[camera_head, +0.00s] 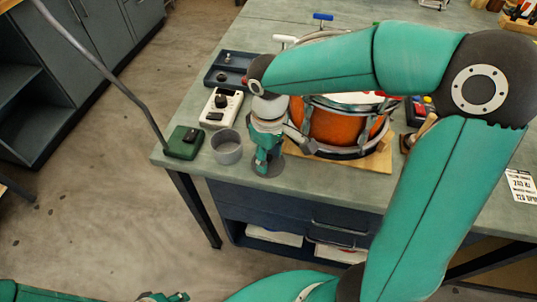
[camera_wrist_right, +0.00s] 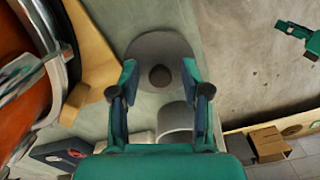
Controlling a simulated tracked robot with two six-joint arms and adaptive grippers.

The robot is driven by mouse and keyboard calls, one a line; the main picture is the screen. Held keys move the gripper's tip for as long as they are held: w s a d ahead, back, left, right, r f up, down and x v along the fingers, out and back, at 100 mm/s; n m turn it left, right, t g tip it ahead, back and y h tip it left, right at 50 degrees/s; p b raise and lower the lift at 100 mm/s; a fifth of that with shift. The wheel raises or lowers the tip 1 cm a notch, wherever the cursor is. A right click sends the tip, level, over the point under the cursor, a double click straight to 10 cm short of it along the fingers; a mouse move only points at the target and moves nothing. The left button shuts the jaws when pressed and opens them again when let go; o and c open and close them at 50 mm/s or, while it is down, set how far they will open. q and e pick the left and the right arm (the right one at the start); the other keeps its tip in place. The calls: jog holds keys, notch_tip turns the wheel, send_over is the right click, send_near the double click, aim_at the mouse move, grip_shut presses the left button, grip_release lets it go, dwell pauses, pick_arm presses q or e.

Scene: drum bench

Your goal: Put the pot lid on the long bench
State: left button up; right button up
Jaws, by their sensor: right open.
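The pot lid, a grey disc with a dark round knob (camera_wrist_right: 160,76), lies on the grey-green bench top near its front edge. In the head view only part of the lid (camera_head: 276,170) shows behind my right gripper (camera_head: 263,165). My right gripper points down over the lid, open and empty. In the right wrist view its fingers (camera_wrist_right: 159,80) stand apart on either side of the knob. My left gripper (camera_head: 165,297) is at the bottom edge of the head view, mostly cut off. The long bench (camera_head: 330,190) carries these things.
A grey open cup (camera_head: 227,148) stands close to the left of the lid. An orange drum (camera_head: 335,125) on a wooden board is close on the right. A green lamp base (camera_head: 184,143), a white meter (camera_head: 221,108) and a dark tray (camera_head: 232,70) stand at left.

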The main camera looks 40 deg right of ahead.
aim_at(269, 158)
jog(key=shift+r+p, duration=0.45)
jog(key=shift+r, duration=0.05)
notch_tip(269, 158, up, 12)
jog(key=p, duration=0.1)
jog(key=shift+f, duration=0.1)
dwell(0.4)
